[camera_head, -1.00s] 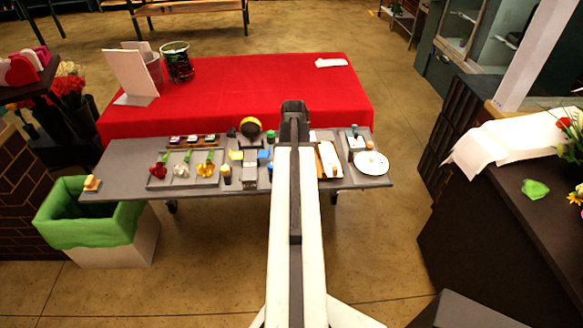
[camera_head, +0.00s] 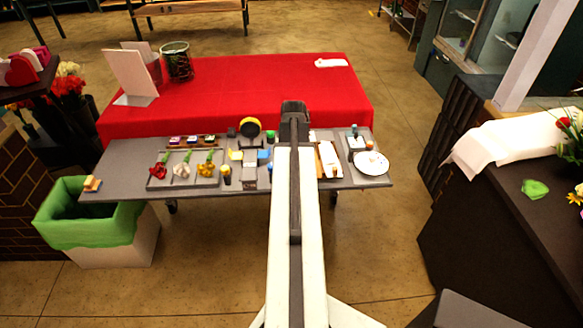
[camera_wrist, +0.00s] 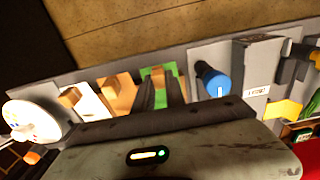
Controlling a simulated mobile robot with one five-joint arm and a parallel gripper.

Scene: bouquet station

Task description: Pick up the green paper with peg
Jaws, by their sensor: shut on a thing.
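The green paper with a brown wooden peg (camera_wrist: 157,72) is in the upper middle of the wrist view, on the grey table among other items. My gripper (camera_wrist: 160,93) reaches over it with its dark fingers, and it is shut on the green paper with peg. The fingers cover part of the paper, so its full outline is hidden. In the head view my gripper (camera_head: 294,110) is over the grey table, and my arm hides the paper there.
On the grey table (camera_head: 120,160), a blue cylinder (camera_wrist: 212,80) and a grey box (camera_wrist: 254,70) stand right of the paper in the wrist view. Wooden blocks (camera_wrist: 117,93) and a white plate (camera_wrist: 32,120) are left of it. A red-covered table (camera_head: 240,85) is behind.

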